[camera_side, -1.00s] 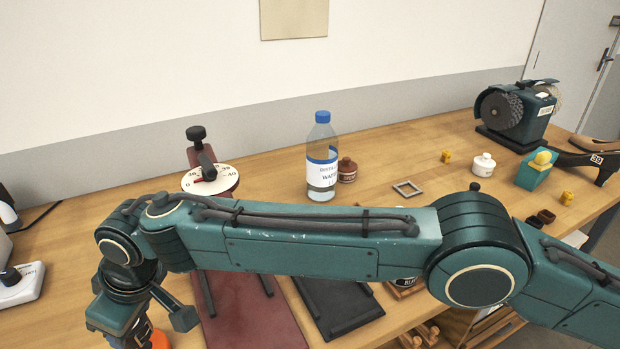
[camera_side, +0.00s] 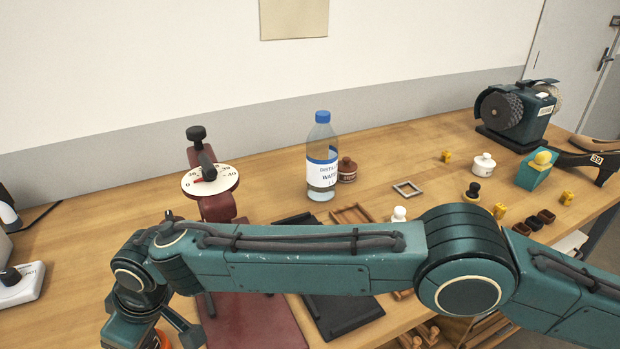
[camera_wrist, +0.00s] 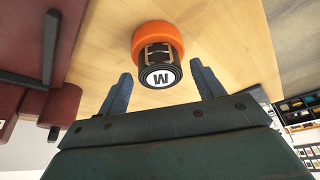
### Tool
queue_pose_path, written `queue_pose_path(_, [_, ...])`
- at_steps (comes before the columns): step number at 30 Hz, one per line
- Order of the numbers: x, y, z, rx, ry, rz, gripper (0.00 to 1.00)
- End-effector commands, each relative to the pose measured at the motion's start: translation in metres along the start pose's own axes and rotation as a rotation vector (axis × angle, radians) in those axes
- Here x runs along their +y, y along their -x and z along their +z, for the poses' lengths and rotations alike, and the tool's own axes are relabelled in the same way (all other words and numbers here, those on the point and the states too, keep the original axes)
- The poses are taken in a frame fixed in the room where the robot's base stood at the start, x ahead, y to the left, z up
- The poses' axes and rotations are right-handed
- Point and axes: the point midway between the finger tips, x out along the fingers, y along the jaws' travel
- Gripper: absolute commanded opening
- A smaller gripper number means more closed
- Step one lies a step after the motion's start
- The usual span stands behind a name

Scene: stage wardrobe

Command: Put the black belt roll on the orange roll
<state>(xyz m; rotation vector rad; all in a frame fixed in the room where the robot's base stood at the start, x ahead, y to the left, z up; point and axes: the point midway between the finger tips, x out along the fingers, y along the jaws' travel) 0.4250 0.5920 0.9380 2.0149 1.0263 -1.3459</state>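The orange roll (camera_wrist: 178,34) lies on the wooden table in the wrist view. My gripper (camera_wrist: 160,70) is open, one finger on each side of the black roll, with a visible gap on both sides. In the side view only a sliver of the orange roll (camera_side: 163,343) shows behind my wrist at the bottom edge. The black roll and the fingertips are hidden there.
A dark red press with a dial (camera_side: 210,179) stands behind my forearm. A water bottle (camera_side: 322,160), a brown jar (camera_side: 347,170) and a wooden tray (camera_side: 351,214) are further back.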

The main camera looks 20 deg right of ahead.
Motion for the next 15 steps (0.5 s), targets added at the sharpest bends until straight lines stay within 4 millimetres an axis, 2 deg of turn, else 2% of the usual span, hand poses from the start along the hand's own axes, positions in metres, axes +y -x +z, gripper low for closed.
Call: queue_pose_path(15, [0.0,0.0068,-0.0017,0.001,0.0,0.0,0.7])
